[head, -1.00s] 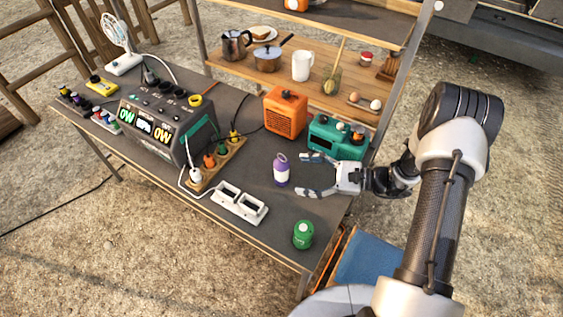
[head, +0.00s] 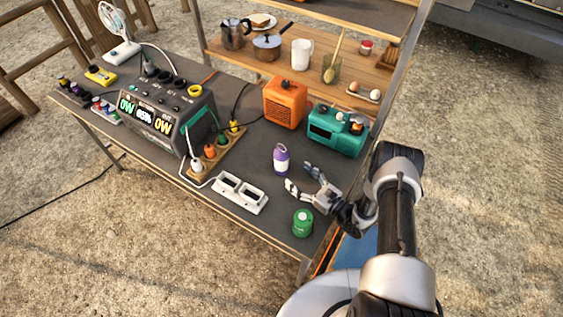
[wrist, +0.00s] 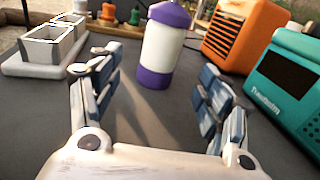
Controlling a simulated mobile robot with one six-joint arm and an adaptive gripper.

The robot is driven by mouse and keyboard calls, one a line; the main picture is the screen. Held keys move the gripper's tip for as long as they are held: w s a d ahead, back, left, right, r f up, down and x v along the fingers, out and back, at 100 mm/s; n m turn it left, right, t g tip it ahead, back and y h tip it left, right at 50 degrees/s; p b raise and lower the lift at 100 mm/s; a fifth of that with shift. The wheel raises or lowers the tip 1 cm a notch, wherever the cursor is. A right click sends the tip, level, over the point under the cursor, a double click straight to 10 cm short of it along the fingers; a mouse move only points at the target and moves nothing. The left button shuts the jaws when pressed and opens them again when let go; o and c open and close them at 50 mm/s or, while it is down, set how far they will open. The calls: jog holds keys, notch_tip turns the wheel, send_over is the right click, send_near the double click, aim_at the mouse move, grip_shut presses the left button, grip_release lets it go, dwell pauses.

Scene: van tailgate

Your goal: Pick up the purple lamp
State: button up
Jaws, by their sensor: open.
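The purple lamp (head: 281,158) is a small upright cylinder with a purple top and base and a white middle. It stands on the dark table top (head: 255,140). My gripper (head: 299,178) is open and empty, just to the lower right of the lamp in the head view. In the wrist view the lamp (wrist: 163,45) stands beyond my two open fingers (wrist: 150,85), roughly centred between them. No finger touches it.
An orange box (head: 284,104) and a teal radio (head: 337,130) stand behind the lamp. A green can (head: 302,222) stands near the front edge, close to my gripper. Bare table surrounds the lamp.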

aim_at(287, 166)
jog(key=b+x, duration=0.1)
jog(key=x, duration=0.8)
jog(key=c, duration=1.3)
